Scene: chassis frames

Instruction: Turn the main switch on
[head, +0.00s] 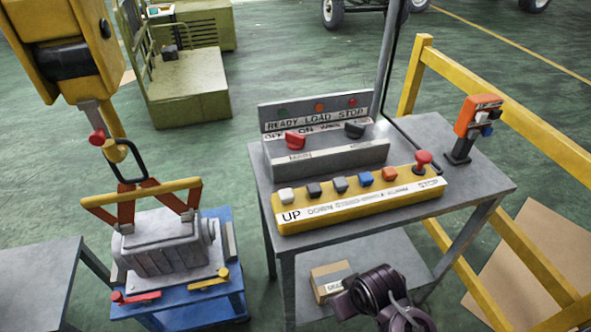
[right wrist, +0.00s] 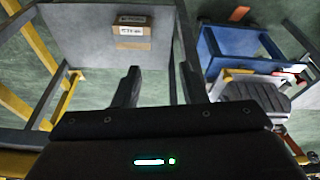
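The main switch (head: 295,140) is a red rotary knob above a "MAIN" label, on the left of the grey console (head: 330,155). "OFF" and "ON" are printed above it. Its handle lies roughly sideways; I cannot tell its exact setting. A dark knob (head: 355,129) sits to its right. My right arm shows at the bottom of the head view, below and in front of the console table and away from the switch. In the right wrist view my right gripper (right wrist: 161,82) has its fingers apart with nothing between them. My left gripper is out of view.
A yellow button box (head: 360,206) with several buttons and a red mushroom stop lies in front of the console. An orange switch unit (head: 477,120) stands at the table's right. A yellow crane hook (head: 115,150) and motor (head: 165,245) are left. A carton (head: 330,280) sits on the lower shelf.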

